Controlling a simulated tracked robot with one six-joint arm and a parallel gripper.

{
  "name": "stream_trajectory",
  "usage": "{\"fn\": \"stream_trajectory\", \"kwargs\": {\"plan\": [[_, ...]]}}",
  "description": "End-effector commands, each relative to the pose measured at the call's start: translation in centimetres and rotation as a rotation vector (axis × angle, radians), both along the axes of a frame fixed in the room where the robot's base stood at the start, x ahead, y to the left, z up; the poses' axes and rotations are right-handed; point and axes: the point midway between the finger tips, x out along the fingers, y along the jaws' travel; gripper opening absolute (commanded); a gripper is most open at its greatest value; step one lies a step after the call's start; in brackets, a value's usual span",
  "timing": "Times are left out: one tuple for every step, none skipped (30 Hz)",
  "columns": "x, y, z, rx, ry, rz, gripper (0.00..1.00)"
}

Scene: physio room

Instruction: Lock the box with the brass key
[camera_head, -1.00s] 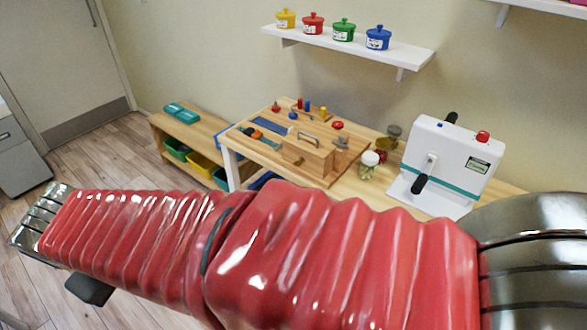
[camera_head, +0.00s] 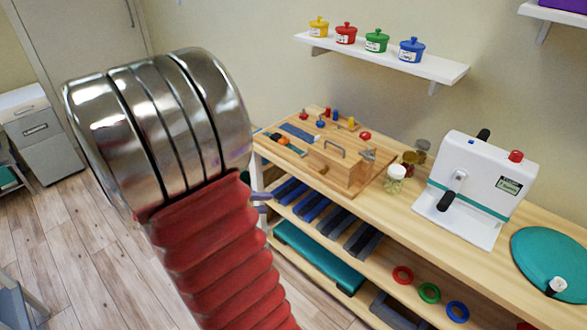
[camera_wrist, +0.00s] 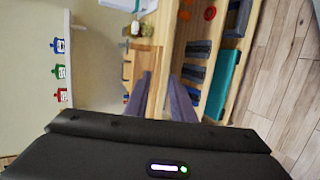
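A wooden box (camera_head: 338,168) with a metal handle on top sits at the front right of the wooden activity board (camera_head: 293,158). A small grey metal piece (camera_head: 368,153) is at the box's right end; its details are too small to tell. I cannot make out a brass key in either view. My gripper (camera_wrist: 158,78) shows in the wrist view with its two purple-grey fingers apart and nothing seen between them. In the head view my arm hides most of it; only bits of purple finger show beside the bench's left end, left of and below the box.
A lidded jar (camera_head: 395,178) and a white press (camera_head: 478,190) with a black lever stand right of the board. A teal disc (camera_head: 550,262) lies farther right. The lower shelf holds dark bars and colored rings (camera_head: 429,293). Pots sit on a wall shelf (camera_head: 420,66).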

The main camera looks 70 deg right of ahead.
Motion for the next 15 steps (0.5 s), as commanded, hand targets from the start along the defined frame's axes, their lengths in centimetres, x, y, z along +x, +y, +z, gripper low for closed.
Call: {"fn": "stream_trajectory", "kwargs": {"plan": [[-0.3, -1.1, -0.5, -0.026, 0.029, -0.005, 0.23], [-0.5, -1.8, -0.7, -0.045, 0.043, -0.006, 0.23], [-0.7, -2.6, -1.0, -0.069, 0.062, -0.005, 0.23], [-0.8, -3.3, -1.2, -0.088, 0.075, -0.004, 0.23], [-0.9, -4.0, -1.4, -0.106, 0.089, -0.002, 0.23], [-1.0, -4.8, -1.7, -0.130, 0.104, 0.002, 0.23], [-1.1, -5.4, -2.0, -0.147, 0.115, 0.006, 0.23], [-1.2, -6.0, -2.2, -0.165, 0.126, 0.010, 0.23], [-1.3, -6.8, -2.6, -0.186, 0.142, 0.017, 0.23], [-1.4, -7.4, -2.9, -0.202, 0.150, 0.022, 0.23], [-1.5, -8.0, -3.3, -0.217, 0.160, 0.028, 0.23], [-1.6, -8.7, -3.8, -0.237, 0.172, 0.038, 0.23], [-1.7, -9.3, -4.2, -0.252, 0.180, 0.045, 0.23], [-1.7, -9.8, -4.6, -0.265, 0.187, 0.054, 0.23], [-1.8, -10.5, -5.1, -0.284, 0.197, 0.066, 0.23]]}}
